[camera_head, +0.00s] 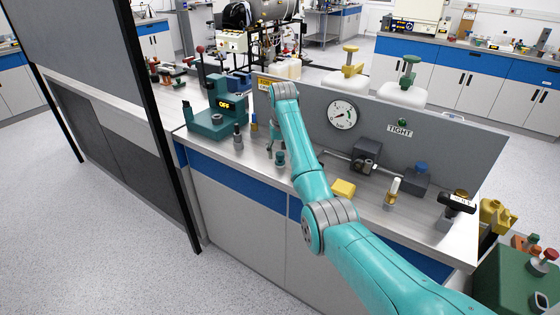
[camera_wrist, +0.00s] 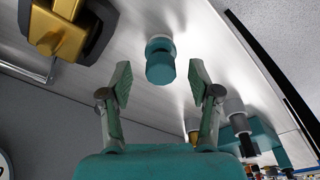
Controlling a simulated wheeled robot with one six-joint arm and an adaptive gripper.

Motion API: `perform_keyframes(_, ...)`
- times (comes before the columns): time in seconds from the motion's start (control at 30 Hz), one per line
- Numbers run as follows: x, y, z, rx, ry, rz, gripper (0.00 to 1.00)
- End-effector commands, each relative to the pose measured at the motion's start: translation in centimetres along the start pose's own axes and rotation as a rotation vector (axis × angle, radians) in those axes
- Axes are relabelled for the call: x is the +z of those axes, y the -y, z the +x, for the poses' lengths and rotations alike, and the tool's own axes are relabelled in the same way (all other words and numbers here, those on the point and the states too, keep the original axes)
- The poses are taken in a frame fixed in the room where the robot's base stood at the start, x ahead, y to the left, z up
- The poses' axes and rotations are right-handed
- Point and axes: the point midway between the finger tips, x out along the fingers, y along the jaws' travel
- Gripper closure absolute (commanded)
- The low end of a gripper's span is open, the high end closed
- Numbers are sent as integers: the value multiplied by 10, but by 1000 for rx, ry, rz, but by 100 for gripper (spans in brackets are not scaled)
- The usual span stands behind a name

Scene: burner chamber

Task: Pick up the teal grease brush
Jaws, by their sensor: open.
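The teal grease brush appears to be the small teal cylinder (camera_head: 280,159) standing near the front edge of the bench, below my gripper. In the wrist view the teal cylinder (camera_wrist: 160,62) has a paler section at its far end, and it shows just beyond and between my fingertips. I cannot make out its bristles. My gripper (camera_wrist: 160,84) is open and empty, with one finger toward each side of the cylinder and no visible contact. In the head view my gripper (camera_head: 272,146) hangs above the bench, partly hidden by my arm.
A teal machine marked OFF (camera_head: 218,118) and a dark-and-grey cylinder (camera_head: 238,138) stand to the left. A grey panel (camera_head: 440,135) with a gauge (camera_head: 342,114) rises behind. A yellow block (camera_head: 343,189) and a grey clamp-like fitting (camera_head: 366,155) lie to the right.

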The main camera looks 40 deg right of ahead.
Motion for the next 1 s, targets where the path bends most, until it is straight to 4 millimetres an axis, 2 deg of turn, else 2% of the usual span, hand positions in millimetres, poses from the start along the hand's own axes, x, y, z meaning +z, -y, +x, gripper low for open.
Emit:
perform_keyframes(0.1, 0, 1, 12, 0, 0, -1, 38)
perform_keyframes(0.33, 0, 1, 13, 0, -1, -1, 38)
perform_keyframes(0.5, 0, 1, 13, 0, -1, -1, 80)
perform_keyframes(0.6, 0, 1, 13, 0, -1, -1, 100)
perform_keyframes(0.87, -1, 1, 12, 0, -1, -1, 100)
perform_keyframes(1.0, -3, 1, 1, 0, -3, -1, 100)
